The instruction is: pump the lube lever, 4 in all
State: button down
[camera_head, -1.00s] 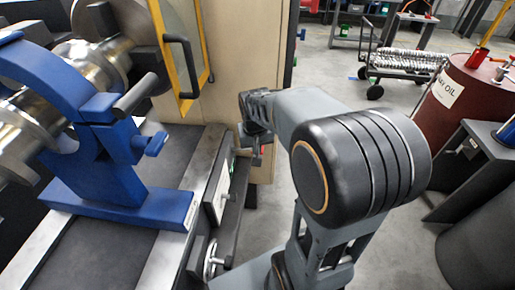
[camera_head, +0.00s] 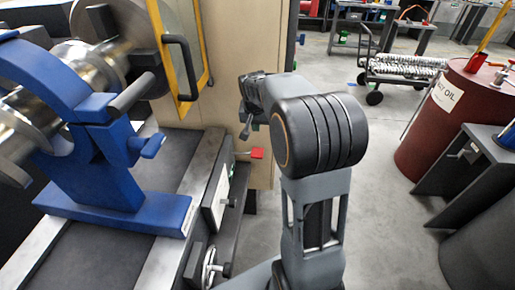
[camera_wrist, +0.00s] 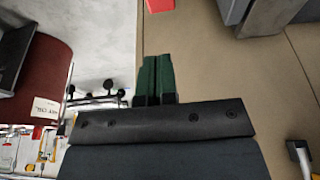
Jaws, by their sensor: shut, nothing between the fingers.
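A small red paddle-like handle (camera_head: 257,153), which looks like the lube lever's end, sticks out on a thin rod from the side of the lathe bed. A red block at the top edge of the wrist view (camera_wrist: 160,5) appears to be the same handle, cut off by the frame. My gripper (camera_head: 246,128) is just above and left of the handle in the head view, apart from it. In the wrist view its two green fingers (camera_wrist: 155,60) are pressed together with nothing between them. The lever's pivot cannot be made out.
The lathe bed (camera_head: 110,245) and blue steady rest (camera_head: 115,205) fill the left. A handwheel (camera_head: 210,268) is low on the bed's side. A beige cabinet (camera_head: 225,80) stands behind my gripper. A red oil barrel (camera_head: 432,135) stands right; open floor (camera_head: 375,190) lies between.

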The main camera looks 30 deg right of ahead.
aim_at(258, 152)
jog(key=shift+f, duration=0.1)
jog(key=x, duration=0.9)
jog(key=s+x, duration=0.1)
jog(key=x, duration=0.3)
jog(key=shift+w+a+f+b, duration=0.1)
jog(key=shift+a+f+b, duration=0.2)
jog(key=shift+a+f, duration=0.05)
jog(key=shift+f, duration=0.15)
